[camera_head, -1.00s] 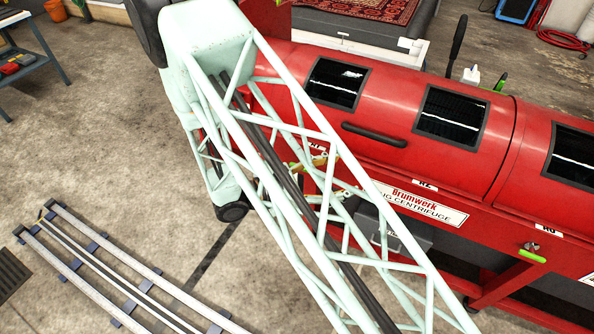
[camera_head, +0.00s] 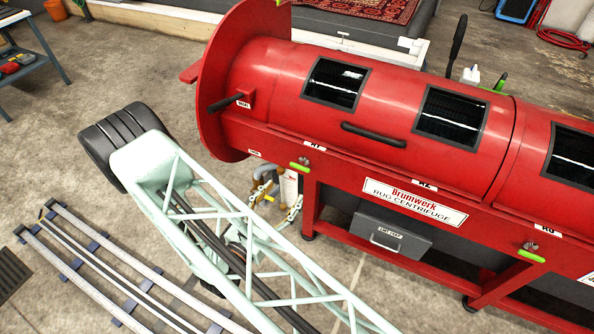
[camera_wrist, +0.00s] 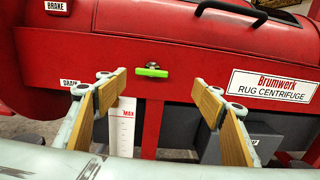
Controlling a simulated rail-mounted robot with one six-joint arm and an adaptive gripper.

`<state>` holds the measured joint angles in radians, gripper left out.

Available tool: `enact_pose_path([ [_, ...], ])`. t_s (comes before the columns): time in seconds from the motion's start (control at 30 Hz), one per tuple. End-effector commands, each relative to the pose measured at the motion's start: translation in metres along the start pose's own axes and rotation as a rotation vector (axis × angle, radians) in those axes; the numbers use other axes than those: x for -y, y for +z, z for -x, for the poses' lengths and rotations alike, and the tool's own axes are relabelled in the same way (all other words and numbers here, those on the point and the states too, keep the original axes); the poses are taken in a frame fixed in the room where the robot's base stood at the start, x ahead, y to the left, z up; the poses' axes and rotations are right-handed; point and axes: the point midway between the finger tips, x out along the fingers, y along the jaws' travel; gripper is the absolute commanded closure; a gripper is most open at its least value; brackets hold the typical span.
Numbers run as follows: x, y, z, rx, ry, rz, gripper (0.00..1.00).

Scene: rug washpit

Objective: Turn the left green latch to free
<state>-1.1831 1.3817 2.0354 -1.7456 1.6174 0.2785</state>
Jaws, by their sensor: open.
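The left green latch (camera_head: 300,167) is a short green handle lying nearly level on the red centrifuge's front, below the R1 label. In the wrist view the same green latch (camera_wrist: 151,72) sits below a small metal fitting. My gripper (camera_wrist: 163,84) is open and empty, its two wood-coloured finger pads apart on either side of the latch in that picture. The latch appears beyond the fingertips, and I see no contact. In the head view I cannot make out the fingers clearly.
The red centrifuge (camera_head: 365,185) has a second green latch (camera_head: 531,256) further right. A black handle bar (camera_head: 374,135) crosses its lid. Below are a grey drawer (camera_head: 390,237) and a white MAX-marked container (camera_wrist: 123,125). Rails (camera_head: 110,270) lie on the floor at left.

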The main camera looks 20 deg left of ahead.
Motion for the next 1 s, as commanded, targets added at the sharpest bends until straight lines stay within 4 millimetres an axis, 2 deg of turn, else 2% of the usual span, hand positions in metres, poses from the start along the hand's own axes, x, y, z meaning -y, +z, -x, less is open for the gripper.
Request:
enact_pose_path([
  [0.2,-0.010,-0.012,0.010,0.002,0.048,0.007,0.38],
  [0.57,-0.011,-0.012,0.010,0.002,0.050,0.007,0.38],
  [1.0,-0.011,-0.012,-0.006,0.003,0.049,0.007,0.38],
])
